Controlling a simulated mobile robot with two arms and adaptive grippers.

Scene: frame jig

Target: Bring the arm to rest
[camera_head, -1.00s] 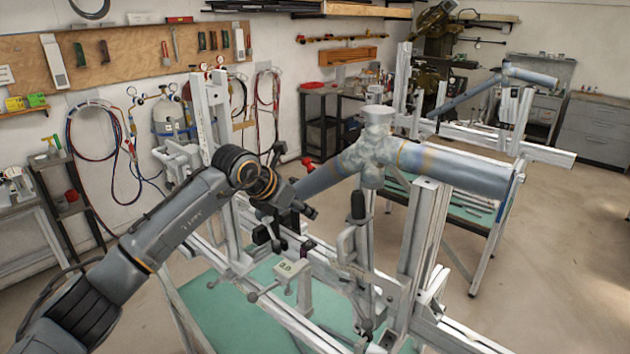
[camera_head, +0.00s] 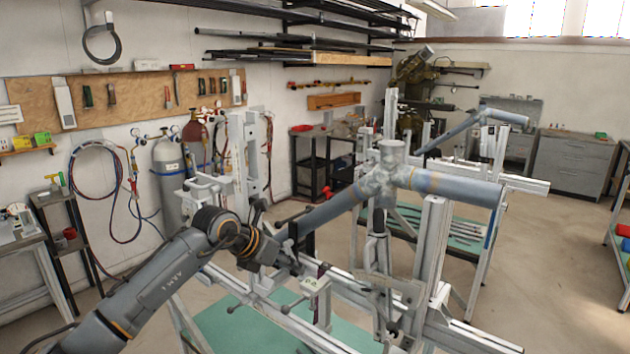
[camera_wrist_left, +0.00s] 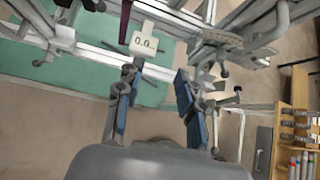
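My left arm comes in from the lower left in the head view, and its gripper (camera_head: 296,243) is at the near side of the frame jig (camera_head: 432,255). The left wrist view shows its two blue-padded fingers (camera_wrist_left: 157,82) apart, with nothing between them. Beyond the fingers are a small box with a "0.0" display (camera_wrist_left: 144,43), jig rails and clamps. In the head view a grey tube joint (camera_head: 392,165) sits on the jig, with one tube running down left behind my gripper and another to the right. I cannot tell whether the gripper touches the jig. My right gripper is not seen.
The jig's rails, posts and clamp handles crowd the space around my left gripper. A green-topped table (camera_head: 240,325) lies under the jig. A second jig stands behind at the right. Gas cylinders (camera_head: 168,180) and shelves line the left wall. Floor is open at the right.

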